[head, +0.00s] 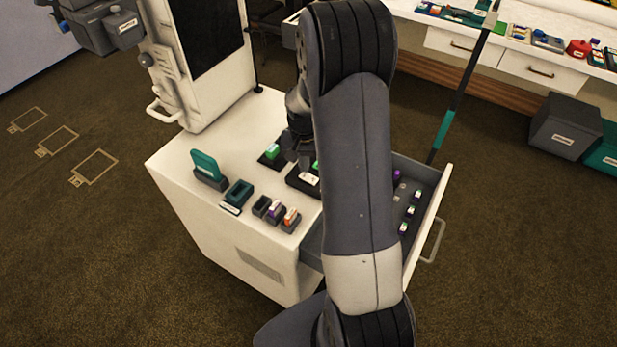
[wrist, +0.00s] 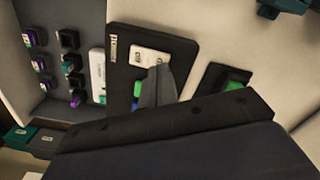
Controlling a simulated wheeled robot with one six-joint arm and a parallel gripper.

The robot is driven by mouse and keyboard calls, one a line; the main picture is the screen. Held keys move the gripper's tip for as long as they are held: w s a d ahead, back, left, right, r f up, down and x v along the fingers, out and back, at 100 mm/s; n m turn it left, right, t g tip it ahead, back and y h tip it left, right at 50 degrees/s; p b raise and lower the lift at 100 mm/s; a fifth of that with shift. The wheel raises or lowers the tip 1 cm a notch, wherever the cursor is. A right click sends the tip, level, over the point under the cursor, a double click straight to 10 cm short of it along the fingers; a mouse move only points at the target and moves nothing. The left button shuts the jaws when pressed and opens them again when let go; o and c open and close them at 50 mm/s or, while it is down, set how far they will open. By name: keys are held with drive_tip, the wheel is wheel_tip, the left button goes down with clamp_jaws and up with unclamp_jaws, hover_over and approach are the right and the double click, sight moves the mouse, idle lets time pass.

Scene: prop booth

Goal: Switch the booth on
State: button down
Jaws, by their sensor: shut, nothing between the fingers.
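The white booth (head: 165,165) stands left of my arm, with a dark screen (head: 205,35) on its upright. On its top is a black panel (head: 296,183) with a pale label plate (head: 309,180). In the wrist view the black panel (wrist: 122,65) shows the pale plate (wrist: 150,57) and small blue and green parts (wrist: 137,92), partly hidden by my fingers. A separate green block (head: 272,151) on a black base also shows in the wrist view (wrist: 232,86). My gripper (wrist: 157,72) is shut and empty over the black panel; I cannot tell whether it touches.
An open drawer (head: 436,200) on the right holds several small coloured pieces.

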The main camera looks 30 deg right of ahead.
drive_tip(key=shift+f+b, duration=0.7)
drive_tip(key=shift+f, duration=0.25)
idle(0.6)
drive_tip(key=shift+r+p, duration=2.45)
drive_tip(key=shift+r, duration=1.15)
drive_tip(key=shift+f, duration=0.15)
wheel_tip(320, 180, down, 7)
drive_tip(key=b, duration=0.5)
drive_tip(key=shift+r, duration=0.2)
